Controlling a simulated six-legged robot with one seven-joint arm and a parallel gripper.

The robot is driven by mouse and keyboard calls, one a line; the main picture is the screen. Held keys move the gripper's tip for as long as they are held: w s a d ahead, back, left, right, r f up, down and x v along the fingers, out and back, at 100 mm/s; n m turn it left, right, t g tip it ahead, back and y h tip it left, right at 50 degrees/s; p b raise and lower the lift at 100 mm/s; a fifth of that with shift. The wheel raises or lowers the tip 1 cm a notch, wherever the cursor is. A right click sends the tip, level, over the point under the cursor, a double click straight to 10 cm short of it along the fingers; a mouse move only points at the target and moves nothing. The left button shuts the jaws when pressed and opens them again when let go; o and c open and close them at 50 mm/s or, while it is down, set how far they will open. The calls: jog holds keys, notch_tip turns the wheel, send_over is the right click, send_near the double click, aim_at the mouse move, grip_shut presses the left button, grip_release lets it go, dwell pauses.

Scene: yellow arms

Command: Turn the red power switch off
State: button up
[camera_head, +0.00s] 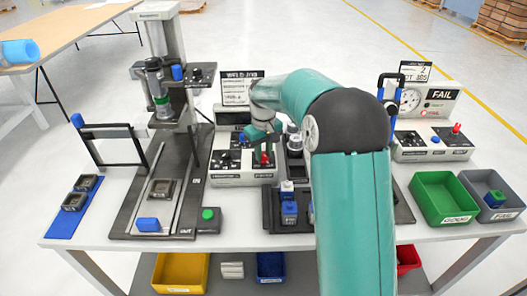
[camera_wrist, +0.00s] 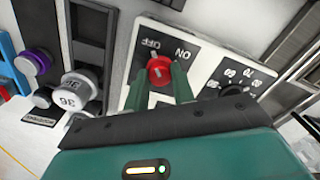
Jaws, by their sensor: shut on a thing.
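The red power switch (camera_wrist: 160,70) sits on a white control panel (camera_wrist: 198,62) in the wrist view, beside a plate marked OFF and ON. A pale line on its cap points up toward the OFF lettering. My gripper (camera_wrist: 166,80) is shut on the red switch, with one green finger on either side of it. In the head view the red switch (camera_head: 265,158) shows below my gripper (camera_head: 262,143) on the front of the middle white unit. My arm covers part of the bench to the right of it.
A black dial with numbers (camera_wrist: 232,92) is right of the switch. Silver knobs (camera_wrist: 80,88) stand to the left. In the head view, a press (camera_head: 160,90) stands left, and a tester with another red switch (camera_head: 456,128) stands right. Green (camera_head: 445,219) and grey bins (camera_head: 515,212) are at the right.

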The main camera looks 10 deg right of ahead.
aim_at(263, 155)
jog(key=shift+n, duration=0.6)
jog(key=o, duration=1)
notch_tip(263, 155, up, 14)
